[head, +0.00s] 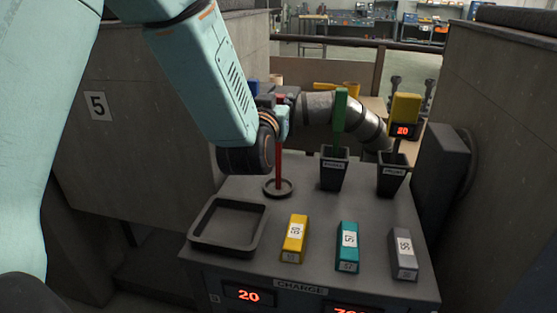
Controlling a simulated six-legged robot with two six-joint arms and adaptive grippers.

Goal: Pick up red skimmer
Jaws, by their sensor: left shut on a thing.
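The red skimmer (279,165) stands upright on the grey bench, its thin red handle rising from a dark round ring (267,190) at its foot. I cannot tell whether that ring is its head or a stand. My left gripper (281,113) is at the upper end of the handle, shut on it. The arm comes down from the upper left, and its dark wrist hides part of the gripper and the space left of the handle. The fingers are small and partly hidden. My right gripper is not in view.
A shallow dark tray (197,241) lies front left of the skimmer. Yellow (293,246), teal (347,255) and grey (404,262) blocks lie in front. Dark cups hold a green-handled tool (340,115) and a yellow-topped one (404,107). Concrete walls flank the bench.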

